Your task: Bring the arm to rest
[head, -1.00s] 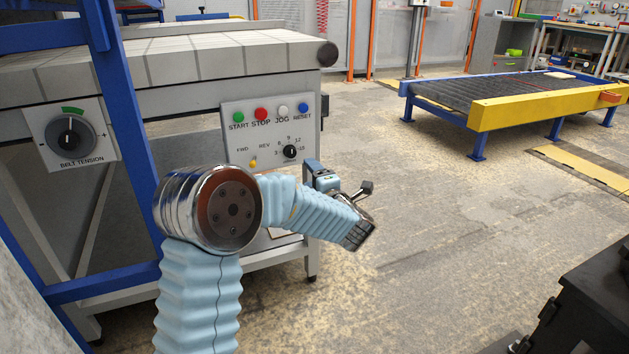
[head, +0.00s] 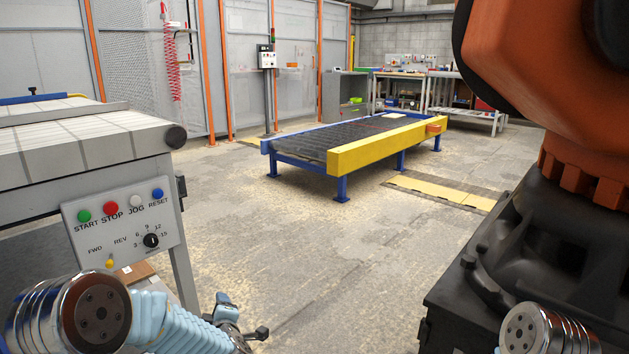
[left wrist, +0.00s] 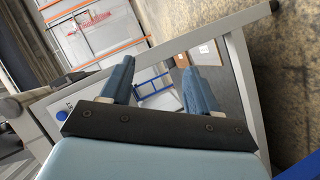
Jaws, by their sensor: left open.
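My left arm comes in at the lower left of the head view, bent at a round metal joint, low in front of the conveyor with the control panel (head: 122,226). My left gripper (head: 240,332) is at the bottom edge of that view, partly cut off. In the left wrist view its two blue fingers (left wrist: 155,88) stand apart with nothing between them. A round metal joint of my right arm shows at the lower right of the head view; my right gripper is out of view.
A roller conveyor (head: 345,160) with blue legs and a yellow side stands mid-floor, a board (head: 394,115) on it. A large orange robot arm (head: 545,70) on a black base (head: 500,250) fills the right. Open concrete floor (head: 290,240) lies between.

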